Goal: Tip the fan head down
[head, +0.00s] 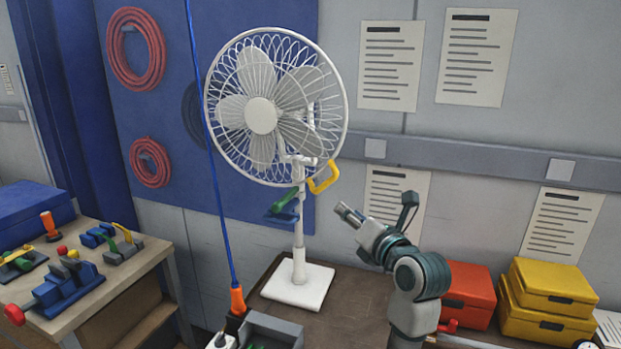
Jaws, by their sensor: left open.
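A white pedestal fan (262,115) stands on a square white base (298,284) on the brown tabletop (345,300). Its round caged head is raised and faces out towards me, roughly upright. A yellow loop handle (323,178) sticks out at the lower right of the head. A green lever (286,199) and a blue part (283,215) sit on the pole below the head. My left gripper (376,205) is right of the pole, lower than the yellow handle. Its fingers are spread and empty, apart from the fan. My right gripper is not in view.
A blue cord (213,160) hangs left of the fan down to an orange connector (237,300). Red (470,290) and yellow (550,300) boxes stand right of my arm. A workbench with tools (75,280) is at left. The wall is close behind the fan.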

